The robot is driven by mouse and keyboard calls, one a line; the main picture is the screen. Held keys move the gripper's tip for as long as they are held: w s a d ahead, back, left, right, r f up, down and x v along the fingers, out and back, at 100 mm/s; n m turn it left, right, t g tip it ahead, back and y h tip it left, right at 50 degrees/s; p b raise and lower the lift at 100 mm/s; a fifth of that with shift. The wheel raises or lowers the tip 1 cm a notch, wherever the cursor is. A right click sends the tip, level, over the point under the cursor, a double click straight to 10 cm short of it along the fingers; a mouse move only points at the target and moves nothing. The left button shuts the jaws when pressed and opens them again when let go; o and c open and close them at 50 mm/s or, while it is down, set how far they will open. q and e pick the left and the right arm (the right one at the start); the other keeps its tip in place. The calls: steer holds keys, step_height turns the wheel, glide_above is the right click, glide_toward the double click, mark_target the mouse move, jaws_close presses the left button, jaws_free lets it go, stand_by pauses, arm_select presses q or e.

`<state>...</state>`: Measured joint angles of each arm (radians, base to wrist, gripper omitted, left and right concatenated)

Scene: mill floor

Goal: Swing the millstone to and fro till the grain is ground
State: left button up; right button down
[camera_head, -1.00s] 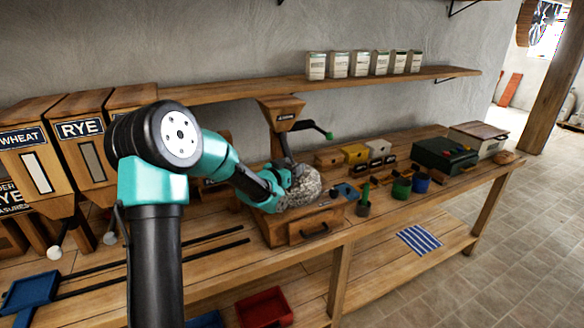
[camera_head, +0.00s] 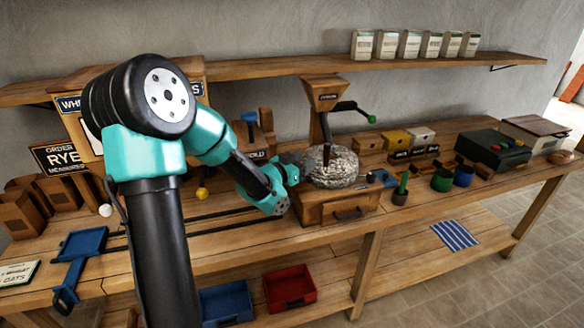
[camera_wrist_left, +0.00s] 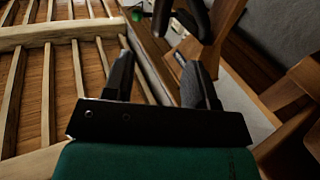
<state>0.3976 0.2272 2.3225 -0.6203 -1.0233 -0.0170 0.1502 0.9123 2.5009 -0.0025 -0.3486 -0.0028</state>
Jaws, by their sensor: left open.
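The round speckled grey millstone (camera_head: 342,172) sits on a wooden mill box (camera_head: 316,213) with a small drawer (camera_head: 348,214). A dark upright peg (camera_head: 326,156) shows at the stone. A wooden hopper (camera_head: 325,93) stands above it. My left gripper (camera_head: 292,172) is just left of the stone; its fingertips are hard to make out there, and I cannot tell if they touch it. In the left wrist view the two dark fingers of the gripper (camera_wrist_left: 160,72) are apart, with no held thing visible. No grain shows clearly. My right gripper is out of view.
A crank with a green knob (camera_head: 371,118) sticks out right of the hopper. Small boxes and green and blue cups (camera_head: 442,180) stand right of the mill. A blue scoop-like tray (camera_head: 84,243) lies at left. Red (camera_head: 290,288) and blue bins sit on the lower shelf.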

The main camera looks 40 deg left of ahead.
mark_target(329, 147)
arm_select(q)
steer(key=shift+s+a, duration=0.15)
steer(key=shift+s, duration=1)
steer(key=shift+s+a, duration=0.1)
steer(key=shift+s, duration=1.05)
steer(key=d+n+y, duration=0.4)
steer(key=d+y, duration=0.2)
steer(key=shift+w+y, duration=0.15)
steer(key=shift+y, duration=0.25)
steer(key=x, duration=1.7)
steer(key=shift+w+a+f, duration=0.1)
steer(key=shift+w+f, duration=0.15)
steer(key=shift+f, duration=0.05)
